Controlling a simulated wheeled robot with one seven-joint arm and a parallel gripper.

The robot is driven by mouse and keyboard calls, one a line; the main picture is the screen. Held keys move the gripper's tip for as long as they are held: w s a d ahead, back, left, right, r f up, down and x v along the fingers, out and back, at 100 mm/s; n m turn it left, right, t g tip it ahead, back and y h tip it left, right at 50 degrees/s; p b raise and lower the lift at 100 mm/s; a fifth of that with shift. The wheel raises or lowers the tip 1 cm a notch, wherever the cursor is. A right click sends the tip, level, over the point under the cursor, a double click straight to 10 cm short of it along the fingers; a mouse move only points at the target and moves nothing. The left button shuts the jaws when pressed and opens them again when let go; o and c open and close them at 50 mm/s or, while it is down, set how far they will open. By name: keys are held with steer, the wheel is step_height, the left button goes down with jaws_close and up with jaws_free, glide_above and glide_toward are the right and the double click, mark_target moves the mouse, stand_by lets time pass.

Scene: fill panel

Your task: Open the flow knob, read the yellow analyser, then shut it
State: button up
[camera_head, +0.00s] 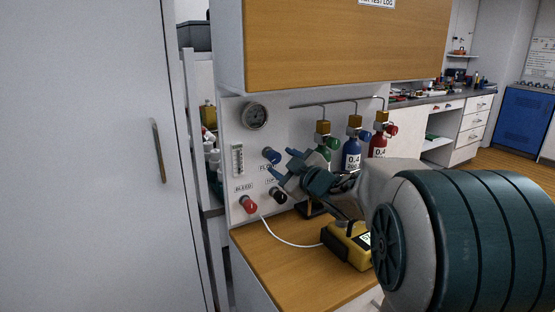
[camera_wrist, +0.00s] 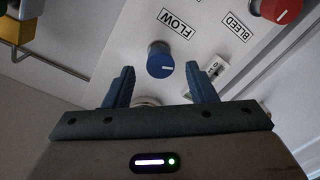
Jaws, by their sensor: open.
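In the wrist view the knob (camera_wrist: 160,60) shows between and a little beyond the two fingers of my gripper (camera_wrist: 160,84), which is open and empty. In the head view my gripper (camera_head: 283,174) is close to the panel, just right of and below the knob. I cannot tell whether a finger touches the knob. The yellow analyser (camera_head: 347,244) stands on the wooden counter; its screen is partly hidden by my arm, and its reading is not legible.
A red BLEED knob (camera_head: 248,204) and a dark knob (camera_head: 278,195) are lower on the panel. A gauge (camera_head: 254,115) is above. Green, blue (camera_head: 352,152) and red cylinders stand at right. A white tube (camera_head: 287,240) crosses the wooden counter (camera_head: 290,275). A wooden cabinet (camera_head: 340,45) overhangs.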

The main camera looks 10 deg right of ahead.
steer(key=v, duration=1)
steer(key=shift+p, duration=0.35)
steer(key=shift+w, duration=0.1)
stand_by(1.6)
steer(key=s+d+r+m+g+h+p, duration=0.1)
steer(key=s+d+m+g+h+p, duration=0.2)
steer(key=s+m+g+h+p, duration=0.4)
steer(key=s+a+f+m+g+p, duration=0.1)
steer(key=s+a+m+g+p, duration=0.1)
steer(key=s, duration=0.6)
steer(key=s+a+m+g+y+p, duration=0.1)
steer(key=s+a+m+g+p, duration=0.2)
steer(key=s+a+p, duration=0.3)
steer(key=shift+s+f+g+p, duration=0.45)
steer(key=shift+s+g, duration=0.45)
steer(key=shift+s, duration=0.2)
steer(key=c, duration=0.3)
